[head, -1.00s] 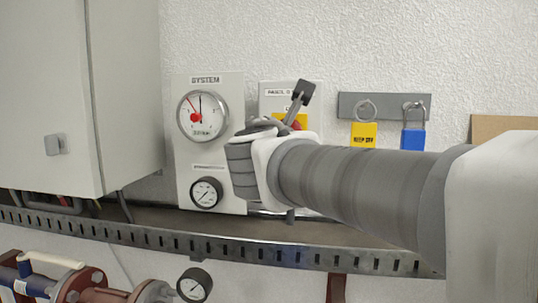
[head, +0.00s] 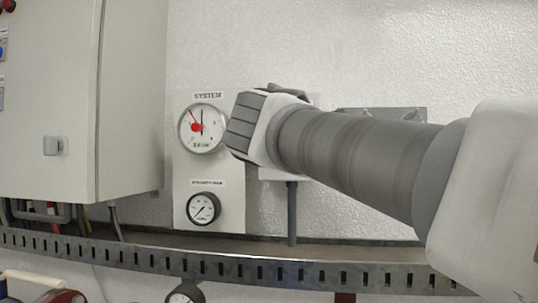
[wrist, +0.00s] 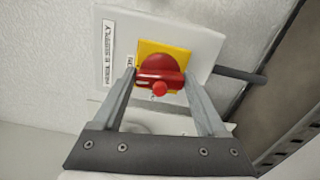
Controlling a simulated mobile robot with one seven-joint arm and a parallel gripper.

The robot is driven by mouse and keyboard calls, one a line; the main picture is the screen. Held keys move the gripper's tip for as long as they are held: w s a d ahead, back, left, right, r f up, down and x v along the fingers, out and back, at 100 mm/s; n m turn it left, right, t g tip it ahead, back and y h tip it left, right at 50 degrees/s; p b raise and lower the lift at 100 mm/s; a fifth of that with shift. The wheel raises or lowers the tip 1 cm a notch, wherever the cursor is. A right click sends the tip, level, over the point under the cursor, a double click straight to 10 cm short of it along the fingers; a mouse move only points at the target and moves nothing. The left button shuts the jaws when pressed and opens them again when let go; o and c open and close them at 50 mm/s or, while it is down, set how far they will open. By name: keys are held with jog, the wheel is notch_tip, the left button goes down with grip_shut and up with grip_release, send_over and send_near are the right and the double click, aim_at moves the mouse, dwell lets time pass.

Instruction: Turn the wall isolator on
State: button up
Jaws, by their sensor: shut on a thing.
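The wall isolator has a red rotary handle (wrist: 160,76) on a yellow plate (wrist: 178,52), set on a pale box (wrist: 205,45) with a supply label. In the wrist view the handle's grip bar lies across the picture, between the two fingers of my gripper (wrist: 160,83), which is shut on it. In the head view my wrist and arm hide the handle; only edges of the isolator's box (head: 275,174) show. My fingers are mostly hidden there too. I cannot read an on or off mark.
A panel with a system gauge (head: 203,128) and a smaller gauge (head: 203,208) is close left of my wrist. A grey cabinet (head: 60,120) stands further left. A slotted cable tray (head: 200,265) runs below. A grey conduit (head: 292,212) drops from the isolator.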

jog(key=shift+f+m+b, duration=0.1)
jog(key=shift+m+b, duration=0.35)
jog(key=shift+m, duration=0.15)
jog(key=o, duration=1.3)
jog(key=shift+s, duration=0.15)
